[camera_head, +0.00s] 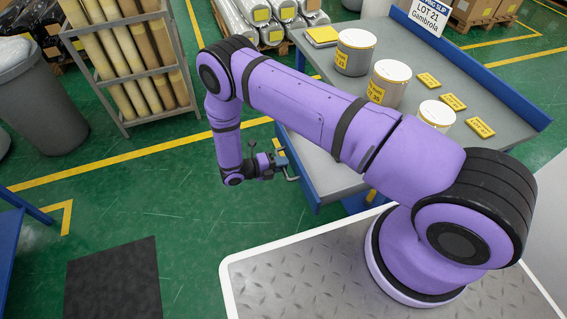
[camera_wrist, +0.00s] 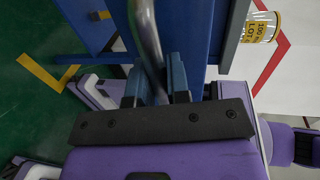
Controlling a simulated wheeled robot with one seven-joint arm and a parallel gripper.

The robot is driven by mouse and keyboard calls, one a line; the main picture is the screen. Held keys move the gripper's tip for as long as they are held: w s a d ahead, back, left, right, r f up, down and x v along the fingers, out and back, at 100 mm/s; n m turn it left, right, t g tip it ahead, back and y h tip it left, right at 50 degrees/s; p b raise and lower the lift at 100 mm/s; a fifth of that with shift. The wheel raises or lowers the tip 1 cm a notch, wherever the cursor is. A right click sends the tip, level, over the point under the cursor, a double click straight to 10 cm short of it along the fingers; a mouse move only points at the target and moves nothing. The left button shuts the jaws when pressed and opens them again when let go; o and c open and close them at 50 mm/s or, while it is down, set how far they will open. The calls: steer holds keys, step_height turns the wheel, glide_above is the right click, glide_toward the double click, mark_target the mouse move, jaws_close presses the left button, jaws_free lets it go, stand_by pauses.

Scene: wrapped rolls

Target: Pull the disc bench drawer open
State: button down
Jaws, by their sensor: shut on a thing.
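The disc bench (camera_head: 325,172) has a grey top and blue edges and stands right of centre in the head view. My gripper (camera_head: 283,162) is at its left end, low beside the edge. In the wrist view my gripper (camera_wrist: 155,85) is shut on a shiny metal bar handle (camera_wrist: 147,38) that passes between its fingers. A blue panel (camera_wrist: 195,35), which looks like the drawer front, lies behind the handle. My arm hides part of the bench, and I cannot tell how far the drawer stands out.
Several white-lidded tins, such as one (camera_head: 355,52), and yellow-labelled packets (camera_head: 452,101) sit on the bench. A rack of long rolls (camera_head: 130,60) and a grey bin (camera_head: 42,100) stand at the left. The green floor left of my gripper is clear, with a dark mat (camera_head: 113,280).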

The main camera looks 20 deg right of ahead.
steer(key=c, duration=1.1)
jaws_free()
steer(key=v, duration=1)
steer(key=shift+a, duration=0.4)
